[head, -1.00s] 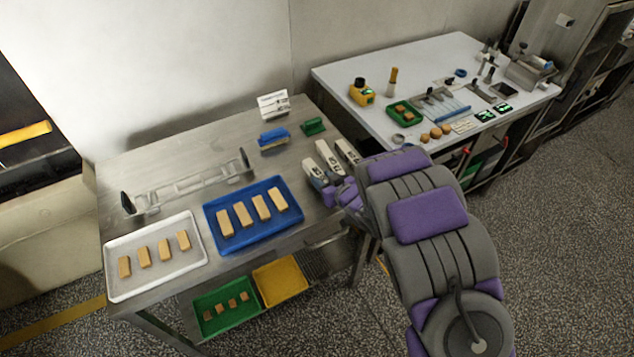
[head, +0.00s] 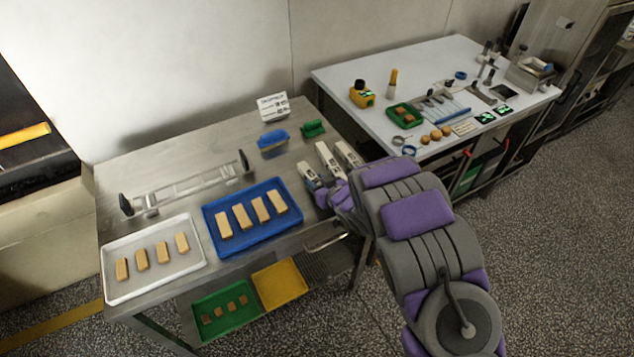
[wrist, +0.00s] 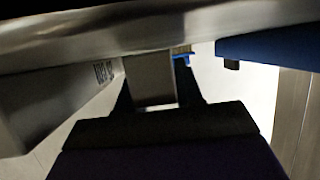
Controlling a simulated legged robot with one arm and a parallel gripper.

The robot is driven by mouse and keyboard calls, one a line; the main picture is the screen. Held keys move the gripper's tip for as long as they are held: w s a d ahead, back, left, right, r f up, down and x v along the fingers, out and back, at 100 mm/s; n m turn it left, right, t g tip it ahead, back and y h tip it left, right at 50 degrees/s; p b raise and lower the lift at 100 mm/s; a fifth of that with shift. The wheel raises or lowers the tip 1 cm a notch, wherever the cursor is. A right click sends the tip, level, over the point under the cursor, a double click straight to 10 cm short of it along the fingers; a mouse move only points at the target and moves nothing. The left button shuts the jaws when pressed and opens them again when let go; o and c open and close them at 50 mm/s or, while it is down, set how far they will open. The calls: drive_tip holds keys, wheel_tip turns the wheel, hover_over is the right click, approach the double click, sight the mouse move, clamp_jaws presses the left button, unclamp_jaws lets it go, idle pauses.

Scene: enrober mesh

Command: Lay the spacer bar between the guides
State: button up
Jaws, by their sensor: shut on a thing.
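Three pale spacer bars with dark labels stand at the right end of the steel table in the head view. The leftmost bar (head: 308,174) is at my gripper (head: 319,189); the middle bar (head: 328,160) and right bar (head: 348,155) are beside it. In the wrist view my gripper (wrist: 158,100) is shut on a grey bar (wrist: 150,78) between its dark fingers. A low metal frame with upright dark end plates, apparently the guides (head: 190,184), lies at the table's back left. Nothing lies between its plates. The held bar's lower end is hidden.
A blue tray (head: 265,240) and a white tray (head: 196,262), both with tan blocks, lie in front of the guides. A blue brush (head: 272,142), a green item (head: 313,128) and a white sign (head: 273,107) stand at the back. A white table (head: 400,72) adjoins at right.

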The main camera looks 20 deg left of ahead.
drive_tip(key=shift+f, duration=0.15)
drive_tip(key=o, duration=1.1)
drive_tip(key=shift+b, duration=0.4)
drive_tip(key=p+v, duration=0.4)
drive_tip(key=v, duration=1.3)
drive_tip(key=shift+s+r, duration=0.2)
drive_tip(key=shift+s, duration=0.1)
drive_tip(key=shift+d, duration=0.1)
